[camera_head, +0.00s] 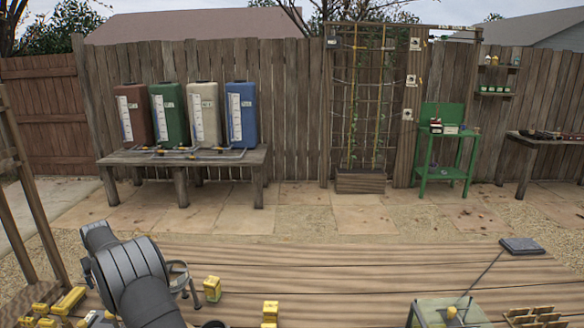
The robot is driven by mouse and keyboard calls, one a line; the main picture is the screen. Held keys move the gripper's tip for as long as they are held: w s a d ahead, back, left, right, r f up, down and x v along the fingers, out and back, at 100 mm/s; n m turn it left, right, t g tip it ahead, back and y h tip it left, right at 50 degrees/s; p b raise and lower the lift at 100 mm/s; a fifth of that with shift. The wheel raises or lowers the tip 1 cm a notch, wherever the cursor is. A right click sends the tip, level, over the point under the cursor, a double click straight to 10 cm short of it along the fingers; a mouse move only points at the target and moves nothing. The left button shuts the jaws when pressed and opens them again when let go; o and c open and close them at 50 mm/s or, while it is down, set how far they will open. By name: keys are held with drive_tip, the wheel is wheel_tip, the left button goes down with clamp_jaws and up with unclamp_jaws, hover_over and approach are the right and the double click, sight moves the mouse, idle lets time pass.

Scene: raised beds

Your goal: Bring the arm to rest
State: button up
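My grey arm rises from the lower left of the head view, over the near wooden deck. Its thick links bend at a rounded joint, and the upper end points up and left. My gripper cannot be made out; the arm's links or the frame edge hide it. What it holds, if anything, does not show.
A ring-topped metal stand (178,275) and a yellow block (212,288) are close right of my arm. Several yellow pieces (68,301) lie left of it. A glass-like box (447,313) and a dark flat pad (522,246) are at right. The deck's middle (340,270) is clear.

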wheel_tip(320, 180, down, 2)
drive_tip(key=shift+f, duration=0.1)
drive_tip(key=shift+r, duration=0.35)
drive_tip(key=v, duration=1.1)
drive_tip(key=x, duration=1.2)
drive_tip(key=shift+s+d, duration=0.15)
wheel_tip(320, 180, up, 5)
drive_tip(key=shift+f, duration=0.2)
drive_tip(key=w+d+r, duration=0.3)
drive_tip(key=d+r, duration=0.9)
drive_tip(key=w+d+m+h, duration=0.1)
drive_tip(key=w+d+m, duration=0.2)
drive_tip(key=d, duration=0.9)
drive_tip(key=w+d+m+h, duration=0.1)
drive_tip(key=w+d+m, duration=0.2)
drive_tip(key=d, duration=0.9)
drive_tip(key=w+d+m+t+h, duration=0.1)
drive_tip(key=w+d+m, duration=0.2)
drive_tip(key=w+d, duration=0.5)
drive_tip(key=shift+w+d+f, duration=0.2)
drive_tip(key=shift+w+d, duration=0.15)
drive_tip(key=shift+d, duration=1.6)
